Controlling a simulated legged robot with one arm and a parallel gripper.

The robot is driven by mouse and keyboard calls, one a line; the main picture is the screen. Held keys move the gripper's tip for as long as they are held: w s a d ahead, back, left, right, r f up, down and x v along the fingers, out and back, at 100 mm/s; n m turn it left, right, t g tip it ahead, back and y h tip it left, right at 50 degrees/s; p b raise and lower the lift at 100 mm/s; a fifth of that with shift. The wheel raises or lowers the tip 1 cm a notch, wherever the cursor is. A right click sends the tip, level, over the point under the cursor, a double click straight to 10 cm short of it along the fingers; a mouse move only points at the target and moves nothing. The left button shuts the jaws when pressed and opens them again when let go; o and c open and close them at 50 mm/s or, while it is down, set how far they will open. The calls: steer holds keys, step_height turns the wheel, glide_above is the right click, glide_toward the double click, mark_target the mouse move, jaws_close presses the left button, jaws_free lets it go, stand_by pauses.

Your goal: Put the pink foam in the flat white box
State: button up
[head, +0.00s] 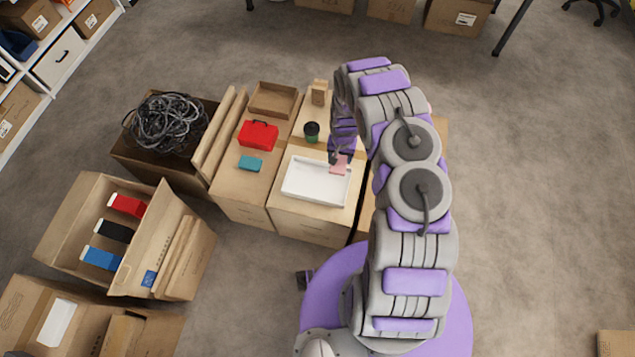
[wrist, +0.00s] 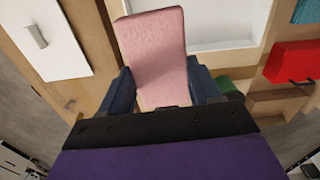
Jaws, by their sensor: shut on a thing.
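The pink foam (head: 339,167) is a small pink block held in my gripper (head: 340,157). In the wrist view the foam (wrist: 152,48) stands between the two dark fingers of my gripper (wrist: 160,85), which are shut on its sides. The flat white box (head: 302,193) is a shallow open tray on a closed carton. In the wrist view part of the white box (wrist: 225,22) shows behind and right of the foam. The visible part of the tray is empty.
A red case (head: 258,135), a teal block (head: 250,163) and an open cardboard tray (head: 273,99) rest on the carton to the left. A dark green cup (head: 311,131) stands behind the white box. Black cables (head: 166,122) fill a carton farther left.

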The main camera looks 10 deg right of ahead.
glide_above(332, 185)
step_height(332, 185, down, 5)
steer(key=shift+m, duration=0.3)
step_height(332, 185, down, 10)
steer(key=b, duration=0.3)
steer(key=shift+f, duration=0.25)
steer(key=shift+f+b, duration=0.1)
steer(key=shift+b, duration=0.25)
steer(key=o, duration=1)
